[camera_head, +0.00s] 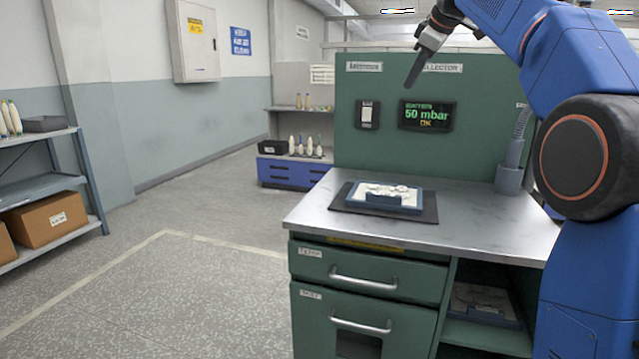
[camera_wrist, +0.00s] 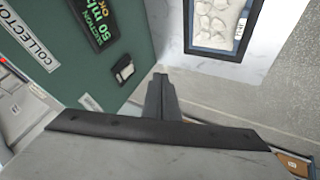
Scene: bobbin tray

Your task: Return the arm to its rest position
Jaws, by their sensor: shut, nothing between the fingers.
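My gripper (camera_head: 412,80) is raised in front of the green back panel (camera_head: 385,155) in the head view, its dark fingers pointing down. The fingers are closed together with nothing between them; they also show in the wrist view (camera_wrist: 160,84). My blue arm is bent above the right side of the workbench. A blue-rimmed tray (camera_head: 398,208) with pale contents lies on a dark mat (camera_head: 342,203), well below my gripper. The tray also shows at the top of the wrist view (camera_wrist: 225,53).
The metal worktop (camera_head: 305,215) is mostly clear. A display (camera_head: 427,115) reading 50 mbar hangs on the panel. A grey cylindrical holder (camera_head: 508,180) stands at the worktop's right. Shelving with boxes (camera_head: 45,222) stands at the far left; the floor between is free.

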